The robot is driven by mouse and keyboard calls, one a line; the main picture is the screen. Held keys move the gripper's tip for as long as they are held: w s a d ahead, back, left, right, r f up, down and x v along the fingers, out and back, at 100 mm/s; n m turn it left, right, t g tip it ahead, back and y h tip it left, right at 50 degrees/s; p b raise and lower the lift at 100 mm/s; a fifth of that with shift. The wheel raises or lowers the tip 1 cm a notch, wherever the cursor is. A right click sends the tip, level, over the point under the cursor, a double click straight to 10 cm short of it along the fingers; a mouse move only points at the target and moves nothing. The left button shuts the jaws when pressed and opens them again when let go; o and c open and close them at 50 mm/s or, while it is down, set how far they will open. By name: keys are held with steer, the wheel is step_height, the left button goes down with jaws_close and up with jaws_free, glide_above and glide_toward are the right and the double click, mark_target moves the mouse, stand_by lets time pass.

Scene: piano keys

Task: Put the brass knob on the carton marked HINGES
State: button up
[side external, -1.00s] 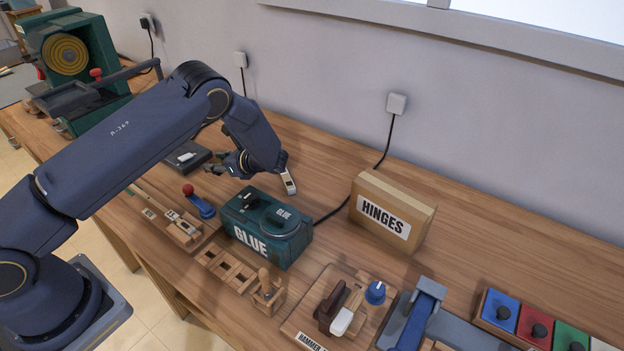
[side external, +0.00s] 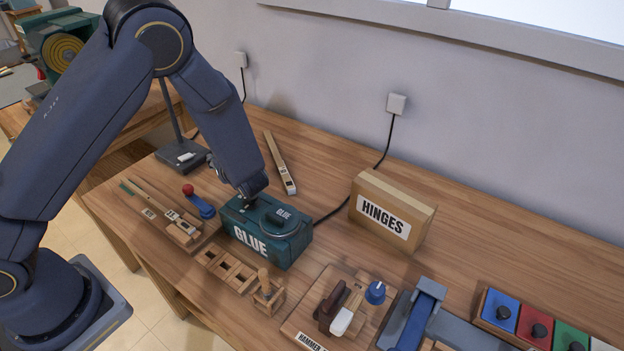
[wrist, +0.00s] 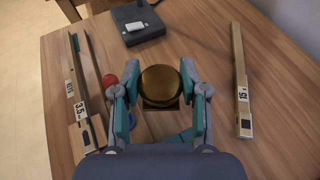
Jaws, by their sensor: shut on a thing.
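The brass knob (wrist: 160,82) is a round, golden piece seen from above in the wrist view, between the two fingers of my gripper (wrist: 160,95). The fingers are shut on it, one on each side. A dark square shows under the knob; I cannot tell whether they touch. In the side view my wrist is low, at the back left of the green GLUE box, and the fingertips and knob are hidden there. The tan carton marked HINGES (side external: 392,212) stands upright near the wall, to the right of my gripper, with nothing on its top.
The green GLUE box (side external: 268,232) stands between my gripper and the carton. A lamp base (side external: 182,154) and a wooden stick (side external: 279,163) lie behind. A red-topped lever (side external: 199,203) is at left. Tools and a blue knob (side external: 375,292) stand in front of the carton.

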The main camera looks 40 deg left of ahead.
steer(key=d+r+m+t+h, duration=0.3)
steer(key=d+r+m+h, duration=0.1)
steer(key=d, duration=0.6)
steer(key=d+r+m+t+h, duration=0.2)
steer(key=d+r+m+h, duration=0.25)
steer(key=d, duration=0.65)
steer(key=d+r+m+t+h, duration=0.3)
steer(key=d+m+h, duration=0.15)
steer(key=d, duration=0.55)
glide_above(389, 200)
steer(key=shift+y, duration=0.4)
steer(key=f, duration=0.9)
steer(key=shift+s, duration=0.2)
steer(key=shift+w+f, duration=0.2)
steer(key=shift+f, duration=1.55)
